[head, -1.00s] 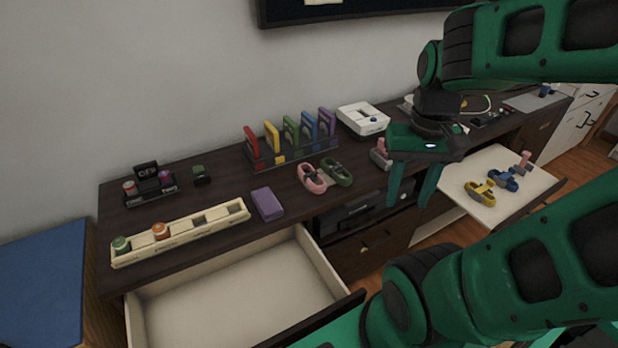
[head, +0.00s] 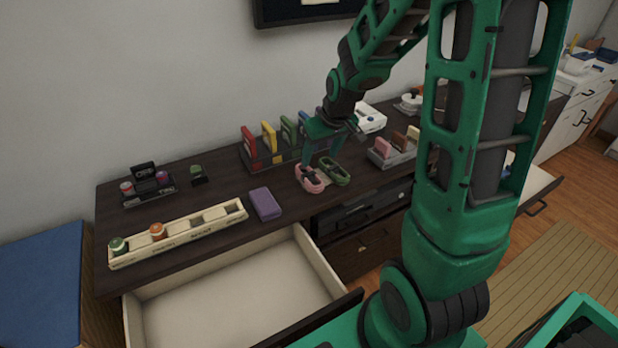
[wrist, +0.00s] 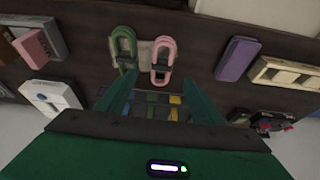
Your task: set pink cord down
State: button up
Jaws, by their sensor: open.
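The pink cord (head: 308,180) is a looped bundle lying on the dark cabinet top, beside the green cord (head: 335,172). In the wrist view the pink cord (wrist: 163,58) and green cord (wrist: 123,46) lie side by side on a small pale base (wrist: 145,53). My gripper (head: 318,155) is above and behind the cords in the head view. In the wrist view my gripper (wrist: 159,78) has its fingers spread, with nothing between them. The pink cord appears just beyond the fingertips; I cannot tell the exact height gap.
A rack of coloured upright pieces (head: 268,143) stands behind the cords, partly hidden by my gripper. A purple block (head: 265,204) and a long cream tray (head: 180,235) lie to the left. An open, empty drawer (head: 235,285) juts out in front. A grey holder (head: 392,157) stands to the right.

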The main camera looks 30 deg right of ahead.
aim_at(309, 173)
jog(key=shift+w+a+r+x, duration=0.1)
jog(key=shift+w+x, duration=0.15)
jog(key=shift+x, duration=1.75)
jog(key=shift+w+a+r+x, duration=0.1)
jog(key=shift+w+x, duration=0.1)
jog(key=shift+x, duration=1.85)
jog(key=shift+w+a+r+x, duration=0.1)
jog(key=shift+w+x, duration=0.15)
jog(key=shift+x, duration=1.75)
jog(key=c, duration=1.3)
jog(key=shift+o, duration=0.2)
jog(key=shift+r, duration=0.1)
